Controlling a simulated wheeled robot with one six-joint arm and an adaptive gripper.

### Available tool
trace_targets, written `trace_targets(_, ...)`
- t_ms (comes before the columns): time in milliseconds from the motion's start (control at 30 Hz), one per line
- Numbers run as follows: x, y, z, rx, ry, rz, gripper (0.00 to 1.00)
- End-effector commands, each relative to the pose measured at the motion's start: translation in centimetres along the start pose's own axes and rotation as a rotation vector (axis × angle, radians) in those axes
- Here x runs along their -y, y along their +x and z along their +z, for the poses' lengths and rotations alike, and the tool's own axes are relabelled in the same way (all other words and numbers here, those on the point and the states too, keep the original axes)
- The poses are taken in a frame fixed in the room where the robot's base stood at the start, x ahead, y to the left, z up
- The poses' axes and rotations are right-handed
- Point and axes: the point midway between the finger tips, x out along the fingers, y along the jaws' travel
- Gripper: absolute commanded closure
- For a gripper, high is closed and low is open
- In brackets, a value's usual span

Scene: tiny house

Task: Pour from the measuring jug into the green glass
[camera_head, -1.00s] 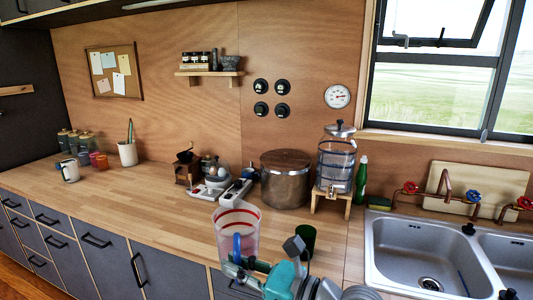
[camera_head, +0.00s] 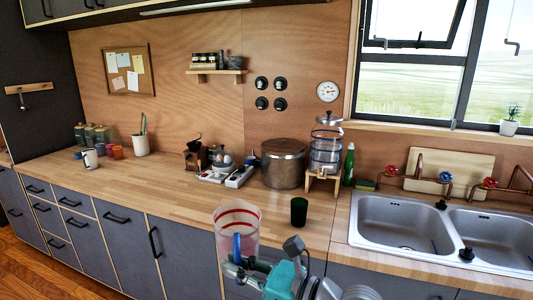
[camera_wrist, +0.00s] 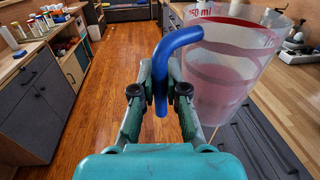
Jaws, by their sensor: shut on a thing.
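The measuring jug (camera_head: 237,226) is clear with red bands and a blue handle, and looks about upright. It also shows in the wrist view (camera_wrist: 215,80), at upper right, with red volume print near its rim. My gripper (camera_wrist: 160,95) is shut on the jug's blue handle (camera_wrist: 176,45); in the head view the gripper (camera_head: 238,262) is low in the centre. What the jug holds is hard to tell. The dark green glass (camera_head: 299,211) stands upright on the counter near its front edge, right of the jug and apart from it. The glass is not seen in the wrist view.
The wooden counter (camera_head: 150,185) is clear around the glass. Behind stand a lidded metal pot (camera_head: 283,165), a water dispenser (camera_head: 325,150), a scale with eggs (camera_head: 222,165) and a green bottle (camera_head: 348,165). The sink (camera_head: 400,220) lies to the right.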

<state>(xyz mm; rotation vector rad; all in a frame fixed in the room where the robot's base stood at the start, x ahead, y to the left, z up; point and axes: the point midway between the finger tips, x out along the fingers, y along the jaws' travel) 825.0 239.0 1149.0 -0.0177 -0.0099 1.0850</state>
Motion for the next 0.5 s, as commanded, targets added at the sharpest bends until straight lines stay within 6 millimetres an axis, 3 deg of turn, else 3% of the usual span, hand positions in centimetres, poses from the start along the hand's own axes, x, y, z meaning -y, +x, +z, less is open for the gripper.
trace_targets(267, 1.2, -0.3, -1.2, 0.000, 0.000, -0.023, 1.00)
trace_targets(500, 3.3, -1.1, -3.7, -0.002, 0.002, -0.071, 1.00)
